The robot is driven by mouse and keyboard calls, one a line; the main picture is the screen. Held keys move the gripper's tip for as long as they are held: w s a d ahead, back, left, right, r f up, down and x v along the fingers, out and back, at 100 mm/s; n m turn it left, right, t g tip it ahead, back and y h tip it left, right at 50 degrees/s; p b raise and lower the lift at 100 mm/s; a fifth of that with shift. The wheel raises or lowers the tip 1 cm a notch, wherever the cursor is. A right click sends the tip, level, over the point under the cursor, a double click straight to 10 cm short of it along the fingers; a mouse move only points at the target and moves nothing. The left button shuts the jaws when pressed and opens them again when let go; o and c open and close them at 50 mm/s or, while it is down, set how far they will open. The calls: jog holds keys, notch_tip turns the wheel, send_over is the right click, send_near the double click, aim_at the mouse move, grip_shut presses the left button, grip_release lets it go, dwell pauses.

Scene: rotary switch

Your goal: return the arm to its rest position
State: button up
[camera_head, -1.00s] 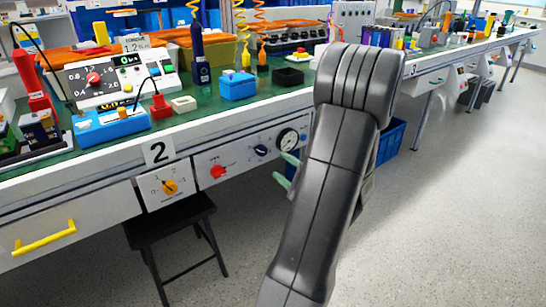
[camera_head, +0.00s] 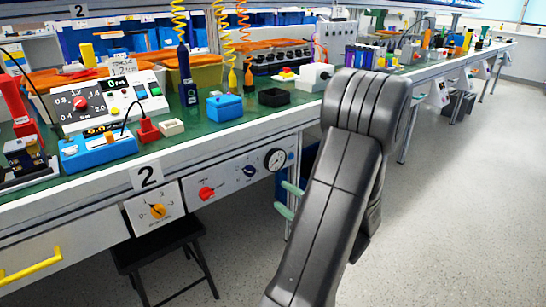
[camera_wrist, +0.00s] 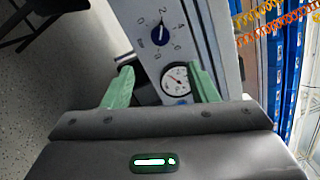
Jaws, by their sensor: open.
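My gripper (camera_head: 288,200) shows its green fingertips in the head view, just below and right of the round gauge (camera_head: 275,159) on the bench front. In the wrist view my gripper (camera_wrist: 162,86) is open, its two green fingers apart with nothing held. The gauge (camera_wrist: 175,80) shows between them. The blue rotary knob (camera_head: 249,171) sits left of the gauge; in the wrist view it (camera_wrist: 157,33) is beyond the fingers. My dark arm hides part of the bench at centre right.
A red knob (camera_head: 207,193) and an orange knob (camera_head: 158,211) are further left on the panel. A black stool (camera_head: 160,258) stands below. The bench top holds a blue box (camera_head: 224,108) and several instruments. The floor (camera_head: 455,220) at right is clear.

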aim_at(252, 173)
jog(key=b+x, duration=0.2)
jog(key=x, duration=1.1)
jog(key=shift+w+a+b, duration=0.1)
jog(key=shift+b, duration=0.3)
